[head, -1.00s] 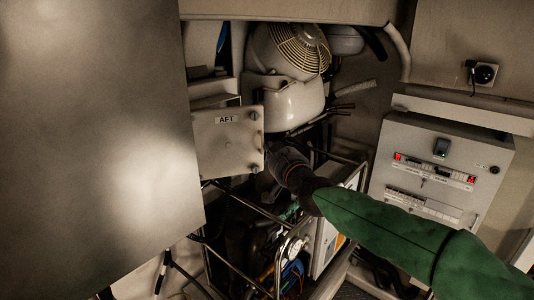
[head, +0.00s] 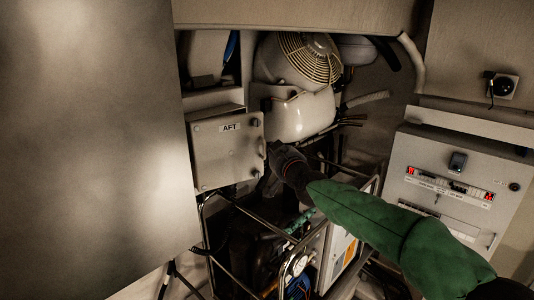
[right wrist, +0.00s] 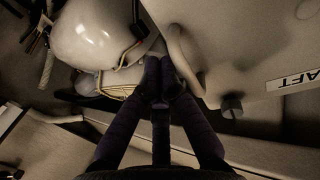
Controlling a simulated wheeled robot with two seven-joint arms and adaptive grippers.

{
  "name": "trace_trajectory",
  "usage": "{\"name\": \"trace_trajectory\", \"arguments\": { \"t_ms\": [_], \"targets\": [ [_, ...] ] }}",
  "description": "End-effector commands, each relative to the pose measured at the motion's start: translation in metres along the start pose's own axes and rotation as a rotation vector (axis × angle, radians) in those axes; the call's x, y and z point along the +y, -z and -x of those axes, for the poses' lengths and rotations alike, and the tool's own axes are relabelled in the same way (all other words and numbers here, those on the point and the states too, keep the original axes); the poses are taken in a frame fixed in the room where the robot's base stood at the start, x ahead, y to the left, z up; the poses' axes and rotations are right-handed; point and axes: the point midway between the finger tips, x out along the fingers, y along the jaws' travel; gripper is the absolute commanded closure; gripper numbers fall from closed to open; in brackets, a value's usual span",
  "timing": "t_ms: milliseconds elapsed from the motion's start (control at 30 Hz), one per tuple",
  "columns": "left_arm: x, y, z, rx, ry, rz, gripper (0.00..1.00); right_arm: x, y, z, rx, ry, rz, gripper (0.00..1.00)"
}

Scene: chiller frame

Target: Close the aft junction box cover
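The aft junction box cover (head: 228,158) is a pale square plate with an AFT label and knobs at its corners. In the head view it faces me over the box (head: 214,98); I cannot tell whether it sits fully flush. My right gripper (head: 276,154) is at the cover's right edge. In the right wrist view its two fingertips (right wrist: 161,78) are together with nothing seen between them, close beside the cover's edge (right wrist: 240,50) and a dark knob (right wrist: 232,106). Contact is unclear. My left gripper is not in view.
A large grey panel (head: 90,140) fills the left side. A white tank (head: 300,115) and caged fan (head: 305,58) are behind the gripper. A tubular frame (head: 240,240) with hoses lies below. A control box (head: 450,190) with red displays stands at the right.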

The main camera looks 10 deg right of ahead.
Motion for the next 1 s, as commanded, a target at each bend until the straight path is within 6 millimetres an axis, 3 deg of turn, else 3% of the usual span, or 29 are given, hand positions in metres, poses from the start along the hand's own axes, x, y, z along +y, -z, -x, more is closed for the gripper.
{"name": "trace_trajectory", "arguments": {
  "t_ms": [333, 1000],
  "targets": [
    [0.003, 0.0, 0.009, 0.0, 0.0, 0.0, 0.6, 0.006, 0.002, -0.03, 0.0, -0.009, 0.0, 1.0],
    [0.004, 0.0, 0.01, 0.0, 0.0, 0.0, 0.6, 0.004, 0.0, -0.036, -0.002, -0.008, 0.0, 1.0]
  ]
}}
